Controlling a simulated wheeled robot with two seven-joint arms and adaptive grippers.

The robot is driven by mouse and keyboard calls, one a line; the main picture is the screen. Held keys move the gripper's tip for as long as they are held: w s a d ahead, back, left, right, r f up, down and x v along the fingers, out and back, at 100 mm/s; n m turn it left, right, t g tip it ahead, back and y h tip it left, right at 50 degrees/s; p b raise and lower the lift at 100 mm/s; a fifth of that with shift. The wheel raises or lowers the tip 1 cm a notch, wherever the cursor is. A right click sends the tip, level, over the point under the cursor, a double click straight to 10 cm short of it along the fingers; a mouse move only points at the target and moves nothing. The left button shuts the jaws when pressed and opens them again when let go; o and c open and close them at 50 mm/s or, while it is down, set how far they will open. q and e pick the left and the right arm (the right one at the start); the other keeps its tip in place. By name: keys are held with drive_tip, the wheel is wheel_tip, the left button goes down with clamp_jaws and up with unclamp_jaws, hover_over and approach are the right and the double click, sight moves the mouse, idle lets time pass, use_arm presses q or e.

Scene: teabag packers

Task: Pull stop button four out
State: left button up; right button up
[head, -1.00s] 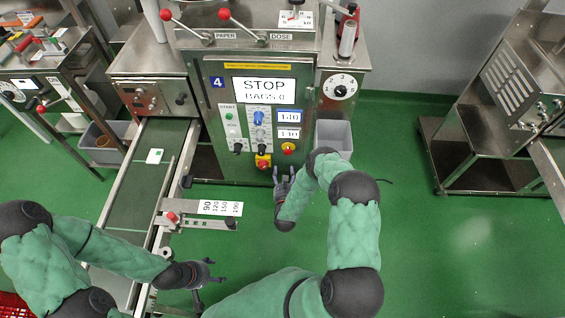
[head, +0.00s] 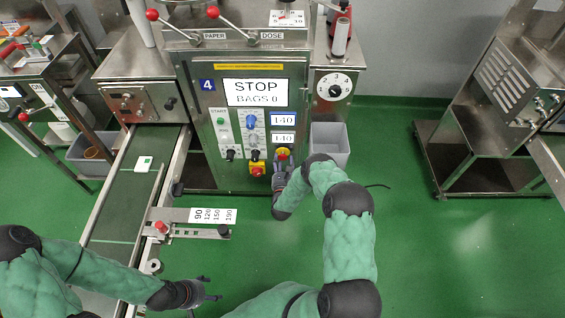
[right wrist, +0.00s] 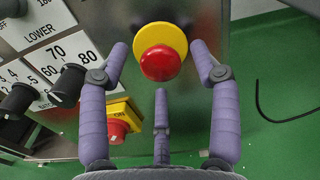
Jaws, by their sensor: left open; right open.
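Machine 4's panel (head: 205,150) faces me, with a blue "4" label and a display (head: 255,93) reading STOP and BAGS 0. The stop button, a red mushroom head on a yellow round base, is low on the panel's right side in the head view (head: 283,153). In the right wrist view the button's red head (right wrist: 160,62) lies ahead, between the fingertips. My right gripper (right wrist: 161,75) is open, its purple fingers on either side of the button and a third below; contact cannot be told. My left gripper (head: 208,290) is open and empty, low over the conveyor side.
A grey bin (head: 330,143) stands right of the panel. A conveyor (head: 125,205) runs on the left.

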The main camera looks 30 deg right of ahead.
drive_tip(key=shift+w+d, duration=0.3)
drive_tip(key=shift+w, duration=0.2)
clamp_jaws()
drive_tip(key=shift+s+a, duration=0.25)
drive_tip(key=shift+s, duration=0.15)
unclamp_jaws()
drive_tip(key=shift+r, duration=0.1)
